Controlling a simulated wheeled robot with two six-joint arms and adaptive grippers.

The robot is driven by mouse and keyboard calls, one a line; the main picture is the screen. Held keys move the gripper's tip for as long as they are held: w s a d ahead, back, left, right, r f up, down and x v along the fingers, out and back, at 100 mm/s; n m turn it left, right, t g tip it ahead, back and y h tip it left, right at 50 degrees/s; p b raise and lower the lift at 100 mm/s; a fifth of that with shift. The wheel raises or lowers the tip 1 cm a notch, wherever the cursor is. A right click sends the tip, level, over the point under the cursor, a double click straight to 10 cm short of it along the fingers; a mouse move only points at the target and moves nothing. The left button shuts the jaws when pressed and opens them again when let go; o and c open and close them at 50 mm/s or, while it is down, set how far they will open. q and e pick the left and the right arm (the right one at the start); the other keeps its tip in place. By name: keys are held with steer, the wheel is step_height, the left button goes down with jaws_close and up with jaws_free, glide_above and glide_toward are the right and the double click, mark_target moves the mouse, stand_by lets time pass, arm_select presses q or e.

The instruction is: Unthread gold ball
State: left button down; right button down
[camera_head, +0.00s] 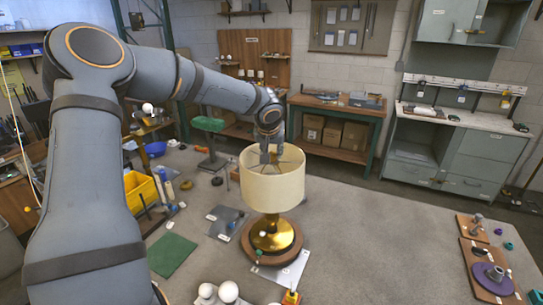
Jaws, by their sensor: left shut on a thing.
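A table lamp stands upright on the worktable, with a cream drum shade (272,190) and a rounded gold base (272,237) on a round wooden turntable (294,249). My left arm comes in from the left and reaches over the lamp. My left gripper (271,156) points down at the middle of the shade's open top, its fingers partly inside the rim. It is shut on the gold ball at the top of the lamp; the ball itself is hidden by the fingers. My right gripper is not in view.
A green mat (172,254), a grey mat (228,221) and a yellow bin (141,190) lie left of the lamp. White bulbs (228,291) sit at the front edge. Wooden boards with a purple disc (490,279) are at the right. The table between lamp and boards is clear.

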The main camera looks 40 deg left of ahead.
arm_select(q)
steer(key=shift+f, duration=0.15)
steer(key=shift+n+y, duration=0.3)
steer(key=shift+n, duration=0.2)
steer(key=shift+n+g, duration=0.6)
steer(key=shift+n, duration=0.1)
steer(key=shift+d+r+y+p, duration=0.2)
steer(key=shift+y+p, duration=0.15)
steer(key=shift+y, duration=0.05)
steer(key=shift+a+f+n, duration=0.1)
steer(key=shift+f+n, duration=0.05)
steer(key=shift+n, duration=0.25)
steer(key=c, duration=1.2)
jaws_free()
steer(key=shift+o, duration=0.2)
